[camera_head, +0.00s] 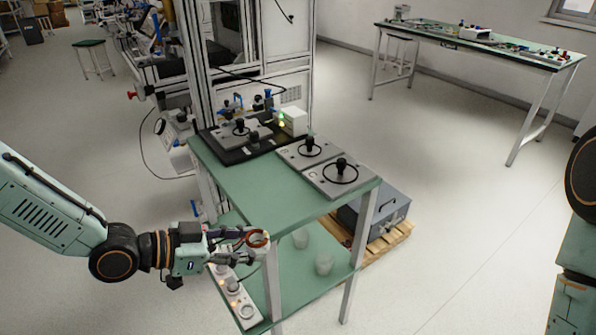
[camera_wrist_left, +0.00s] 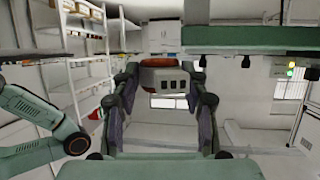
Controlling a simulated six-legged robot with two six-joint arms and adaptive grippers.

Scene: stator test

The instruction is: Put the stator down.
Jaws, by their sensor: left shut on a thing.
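The stator (camera_head: 259,239) is a small ring with copper-brown windings and a pale body. My left gripper (camera_head: 238,236) is shut on it and holds it by the near left edge of the green table (camera_head: 240,187). In the wrist view the stator (camera_wrist_left: 165,80) sits between the two fingers of my left gripper (camera_wrist_left: 166,74), its pale side with dark square openings facing the camera. My right gripper is out of the head view; only part of that arm shows at the right edge.
Two grey plates with black knobs (camera_head: 341,177) (camera_head: 309,150) lie on the table's right side. A black test fixture (camera_head: 250,150) with a green light stands at its back. The front left tabletop is bare. A lower shelf (camera_head: 335,262) holds clear cups.

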